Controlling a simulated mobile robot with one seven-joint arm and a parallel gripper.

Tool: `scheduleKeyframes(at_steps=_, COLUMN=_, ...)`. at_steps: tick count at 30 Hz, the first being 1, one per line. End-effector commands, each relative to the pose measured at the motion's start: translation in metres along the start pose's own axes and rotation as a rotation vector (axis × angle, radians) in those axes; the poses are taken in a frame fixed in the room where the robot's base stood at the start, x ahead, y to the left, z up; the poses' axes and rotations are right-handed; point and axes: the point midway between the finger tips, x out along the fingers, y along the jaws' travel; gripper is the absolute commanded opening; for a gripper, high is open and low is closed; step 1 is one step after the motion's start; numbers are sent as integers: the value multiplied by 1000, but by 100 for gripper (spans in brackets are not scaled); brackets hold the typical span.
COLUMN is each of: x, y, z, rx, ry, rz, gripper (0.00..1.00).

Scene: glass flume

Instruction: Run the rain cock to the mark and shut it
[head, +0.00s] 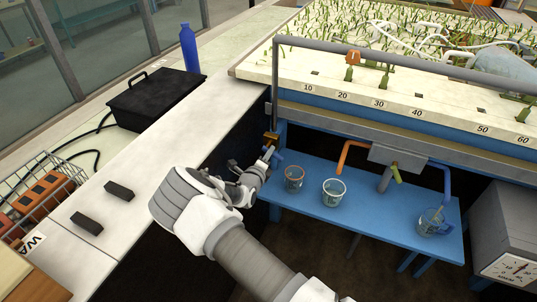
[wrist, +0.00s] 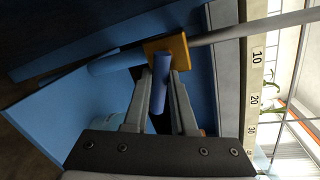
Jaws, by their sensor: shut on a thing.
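The rain cock is a brass-coloured block (head: 271,138) at the foot of the grey pipe, at the flume's left end. In the wrist view its body (wrist: 166,50) has a blue lever (wrist: 161,78) and a blue spout (wrist: 118,62). My gripper (head: 266,152) is at the cock. In the wrist view my gripper (wrist: 162,85) has its fingers on either side of the lever, shut on it. A glass beaker (head: 293,179) with an orange-brown tint stands on the blue bench near the spout. I cannot make out a mark or running water.
A second beaker (head: 333,193) and a jug (head: 433,222) stand on the blue bench (head: 385,222). Orange and blue pipes hang above them. The planted flume bed (head: 400,85) bears a number scale. A white counter (head: 150,180) with two black blocks lies left of my arm.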

Motion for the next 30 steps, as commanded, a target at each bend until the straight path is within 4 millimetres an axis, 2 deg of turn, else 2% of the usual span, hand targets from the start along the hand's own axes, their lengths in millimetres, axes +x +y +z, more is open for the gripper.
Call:
scheduleKeyframes(at_steps=8, x=0, y=1, z=-1, rx=-1, ry=1, rz=2, gripper=0)
scheduleKeyframes(at_steps=9, x=0, y=1, z=-1, rx=-1, ry=1, rz=2, gripper=26)
scheduleKeyframes(at_steps=14, x=0, y=1, z=0, rx=0, ry=1, rz=2, gripper=54)
scheduleKeyframes(at_steps=24, x=-3, y=0, z=0, rx=1, ry=0, rz=1, gripper=54)
scheduleKeyframes(at_steps=26, x=-7, y=0, z=0, rx=1, ry=0, rz=2, gripper=54)
scheduleKeyframes(at_steps=30, x=-29, y=-1, z=2, rx=1, ry=-1, rz=2, gripper=54)
